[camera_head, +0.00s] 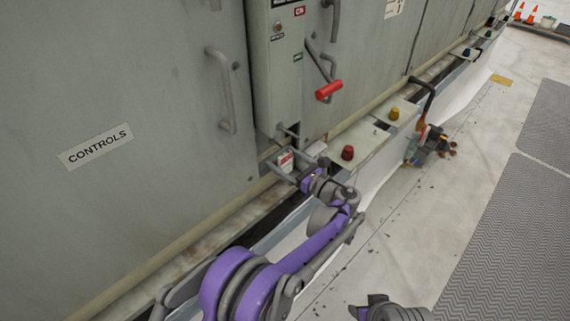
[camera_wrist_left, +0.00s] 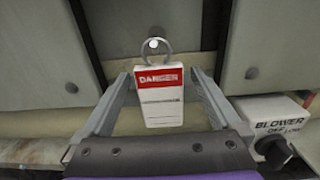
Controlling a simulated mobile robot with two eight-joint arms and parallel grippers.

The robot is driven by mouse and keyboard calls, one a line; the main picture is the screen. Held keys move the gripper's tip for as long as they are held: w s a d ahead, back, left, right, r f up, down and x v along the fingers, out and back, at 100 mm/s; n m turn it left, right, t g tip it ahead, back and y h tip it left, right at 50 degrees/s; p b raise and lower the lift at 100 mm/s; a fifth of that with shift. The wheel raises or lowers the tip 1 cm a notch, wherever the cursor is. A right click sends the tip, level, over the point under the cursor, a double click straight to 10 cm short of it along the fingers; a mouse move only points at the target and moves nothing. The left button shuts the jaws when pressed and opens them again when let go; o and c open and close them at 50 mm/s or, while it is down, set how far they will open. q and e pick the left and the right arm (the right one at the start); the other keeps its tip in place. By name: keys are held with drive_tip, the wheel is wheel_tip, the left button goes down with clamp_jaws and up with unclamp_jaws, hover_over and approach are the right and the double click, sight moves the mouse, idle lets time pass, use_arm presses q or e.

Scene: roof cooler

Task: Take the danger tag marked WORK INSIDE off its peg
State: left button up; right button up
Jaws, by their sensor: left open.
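The danger tag (camera_wrist_left: 162,100) is a white card with a red DANGER header; its smaller writing is too blurred to read. It hangs by a grey ring from a pale round peg (camera_wrist_left: 154,44). My left gripper (camera_wrist_left: 160,92) is open, with one finger on each side of the tag and a visible gap on both sides. The tag's lower end is near the gripper's body. In the head view the tag (camera_head: 286,161) shows low by the grey cabinet, between the fingers of my left gripper (camera_head: 292,160). Part of my right arm shows at the bottom edge; its fingertips are not seen.
A BLOWER switch box (camera_wrist_left: 270,125) sits close right of the gripper. A red-handled lever (camera_head: 328,90) juts from the control box (camera_head: 275,70) above. Red (camera_head: 347,153) and yellow (camera_head: 394,113) knobs line the ledge. An orange-and-black tool (camera_head: 428,140) stands beyond. The floor at right is open.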

use_arm(q)
drive_tip(key=c, duration=1.4)
drive_tip(key=shift+r, duration=0.2)
drive_tip(key=shift+c, duration=0.2)
